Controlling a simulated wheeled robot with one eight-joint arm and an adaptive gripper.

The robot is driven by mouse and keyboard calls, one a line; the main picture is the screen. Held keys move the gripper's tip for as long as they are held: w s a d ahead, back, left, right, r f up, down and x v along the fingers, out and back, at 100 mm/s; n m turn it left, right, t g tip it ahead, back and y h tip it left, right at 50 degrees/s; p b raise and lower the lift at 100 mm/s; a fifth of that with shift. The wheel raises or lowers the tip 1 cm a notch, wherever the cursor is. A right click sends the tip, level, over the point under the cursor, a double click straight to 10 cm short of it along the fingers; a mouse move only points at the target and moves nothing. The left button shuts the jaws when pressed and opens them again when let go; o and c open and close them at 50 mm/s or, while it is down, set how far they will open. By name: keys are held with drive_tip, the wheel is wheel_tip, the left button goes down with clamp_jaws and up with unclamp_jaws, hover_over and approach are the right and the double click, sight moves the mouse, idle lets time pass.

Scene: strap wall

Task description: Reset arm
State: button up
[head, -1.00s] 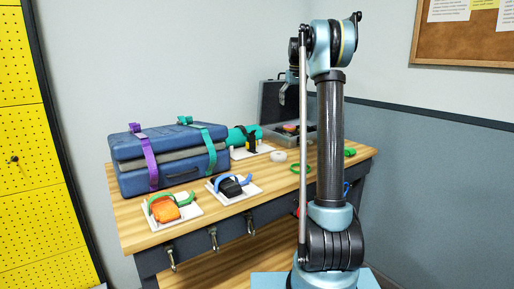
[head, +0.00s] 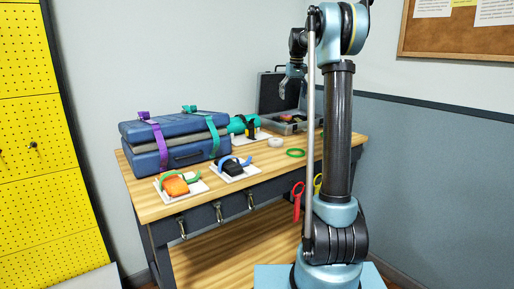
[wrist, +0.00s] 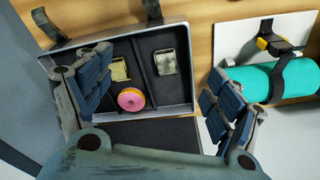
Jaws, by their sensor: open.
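My arm stands upright at the right of the head view, its wrist bent over to the left. My gripper (head: 291,84) hangs above the far right of the workbench, in front of the open case. In the wrist view my gripper (wrist: 161,75) has its two blue-padded fingers spread wide. Between and beyond them lies the open case (wrist: 188,50), with a pink ring (wrist: 131,99) and two metal buckles (wrist: 165,63) in its compartments. Nothing is held between the fingers.
On the wooden workbench (head: 150,202) sit a blue suitcase (head: 186,157) with purple and green straps, an orange pouch (head: 175,187) and a black pouch (head: 232,167) on white boards, and a teal roll (wrist: 270,81). A yellow pegboard (head: 30,190) stands at left.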

drive_tip(key=s+f+m, duration=0.1)
drive_tip(key=s+f, duration=0.3)
drive_tip(key=s, duration=1.1)
drive_tip(key=s+f, duration=0.4)
drive_tip(key=s, duration=1.1)
drive_tip(key=s+f+m, duration=0.1)
drive_tip(key=s+f, duration=2)
drive_tip(key=s, duration=0.1)
drive_tip(key=shift+s+d+f+t, duration=0.25)
drive_tip(key=shift+d+t, duration=0.15)
drive_tip(key=shift+d, duration=0.05)
drive_tip(key=shift+w+f, duration=0.2)
drive_tip(key=shift+w, duration=0.25)
